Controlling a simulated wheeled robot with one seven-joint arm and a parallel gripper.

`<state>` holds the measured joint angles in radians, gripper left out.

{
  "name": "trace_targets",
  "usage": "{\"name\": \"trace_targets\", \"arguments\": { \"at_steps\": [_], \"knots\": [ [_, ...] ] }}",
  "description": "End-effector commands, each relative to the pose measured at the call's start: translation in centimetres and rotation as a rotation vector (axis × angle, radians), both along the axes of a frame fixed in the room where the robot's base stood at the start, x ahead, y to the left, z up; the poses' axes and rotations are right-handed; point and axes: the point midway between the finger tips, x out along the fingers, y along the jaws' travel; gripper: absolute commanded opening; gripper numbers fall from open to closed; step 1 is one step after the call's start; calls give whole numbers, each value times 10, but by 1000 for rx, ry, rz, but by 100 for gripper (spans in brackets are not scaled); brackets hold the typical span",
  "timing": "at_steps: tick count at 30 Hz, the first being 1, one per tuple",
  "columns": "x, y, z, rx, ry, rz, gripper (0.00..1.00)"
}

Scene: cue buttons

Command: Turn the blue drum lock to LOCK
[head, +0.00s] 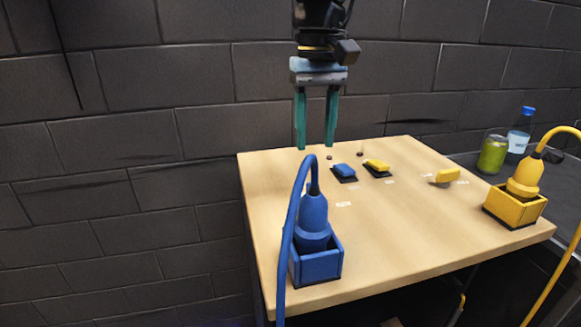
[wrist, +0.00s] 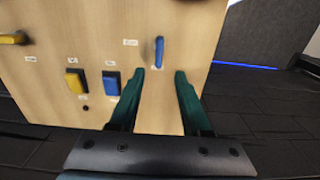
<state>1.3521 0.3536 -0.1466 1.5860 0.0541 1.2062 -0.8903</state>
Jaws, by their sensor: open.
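The blue drum lock's handle (wrist: 159,52) shows in the wrist view as a slim blue bar. It points up and down in that picture, with one small label (wrist: 130,42) to its left and another by its lower end; I cannot read them. In the head view I cannot make it out; the blue plug seems to cover it. My gripper (head: 316,147) points down over the far left part of the table, open and empty. In the wrist view its teal fingertips (wrist: 160,71) are apart, and the handle lies beyond the gap between them, not gripped.
The wooden table (head: 400,240) bears a blue button (head: 344,171), a yellow button (head: 377,166) and a yellow handle (head: 447,176). A blue plug (head: 313,211) in its blue box and a yellow plug (head: 525,178) stand at the near edge. A can (head: 493,154) and bottle (head: 519,135) stand right.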

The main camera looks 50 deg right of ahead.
Motion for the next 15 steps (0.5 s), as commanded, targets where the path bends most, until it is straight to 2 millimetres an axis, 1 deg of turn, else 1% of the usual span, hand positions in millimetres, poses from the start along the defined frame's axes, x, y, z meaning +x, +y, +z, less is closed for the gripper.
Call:
{"name": "trace_targets", "arguments": {
  "at_steps": [1, 5, 15],
  "knots": [
    [-4, -1, 0, 1, 0, -4, 48],
    [-4, -1, -12, 4, 0, -3, 48],
    [-3, 0, -73, 4, 1, -3, 48]
  ]
}}
